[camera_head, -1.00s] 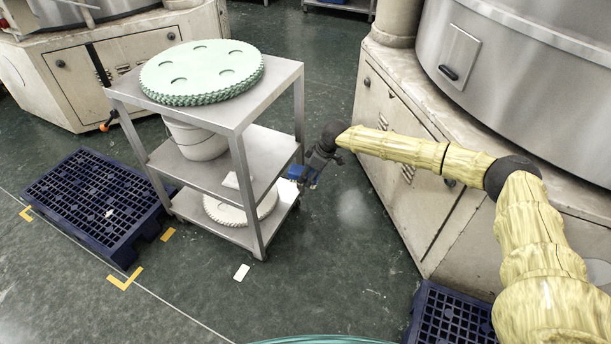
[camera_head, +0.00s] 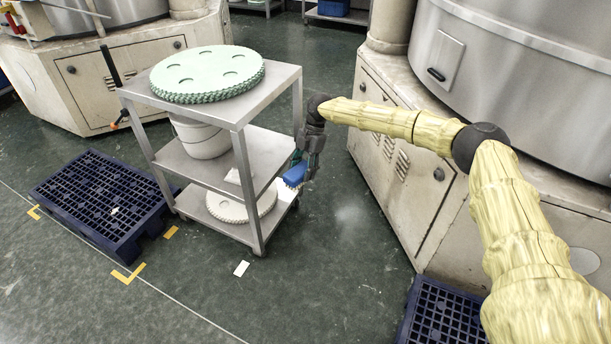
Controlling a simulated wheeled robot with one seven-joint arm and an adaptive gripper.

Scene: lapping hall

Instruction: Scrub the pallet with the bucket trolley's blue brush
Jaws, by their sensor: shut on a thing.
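My gripper (camera_head: 303,174) is beside the right side of the metal trolley (camera_head: 208,167), pointing down. It is shut on the blue brush (camera_head: 294,176), which shows partly, with pale bristles below its blue body. The brush is close to the edge of the middle shelf; I cannot tell whether it touches the trolley. A white bucket (camera_head: 203,140) stands on the middle shelf. A dark blue pallet (camera_head: 75,203) lies on the floor left of the trolley, with a small pale patch on top. A second dark blue pallet (camera_head: 440,312) is partly in view at the bottom right.
A pale green toothed disc (camera_head: 207,73) lies on the trolley's top and a white one (camera_head: 240,207) on its lowest shelf. Large machines stand at the right (camera_head: 400,170) and back left (camera_head: 110,85). The floor in front of the trolley (camera_head: 330,270) is mostly clear.

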